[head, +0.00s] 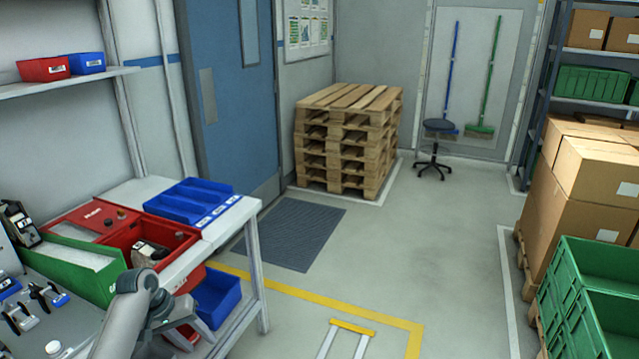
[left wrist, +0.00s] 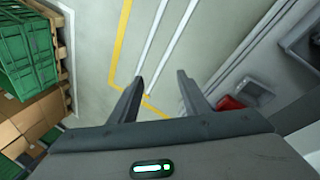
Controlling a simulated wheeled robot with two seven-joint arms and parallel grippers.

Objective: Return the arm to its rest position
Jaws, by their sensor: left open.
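My left arm (head: 128,312) comes in from the bottom left of the head view, in front of the workbench. My left gripper (head: 196,331) is beside the bench's front side, near a blue bin. In the left wrist view its two dark fingers (left wrist: 160,76) stand apart with nothing between them, above grey floor with yellow and white lines. My right gripper is not in view.
The white workbench (head: 243,212) at left holds a red toolbox (head: 122,240), a green box (head: 70,268) and a blue tray (head: 185,202). A blue bin (head: 217,297) is below. Green crates (head: 567,285) and cartons stand at right. Middle floor is clear.

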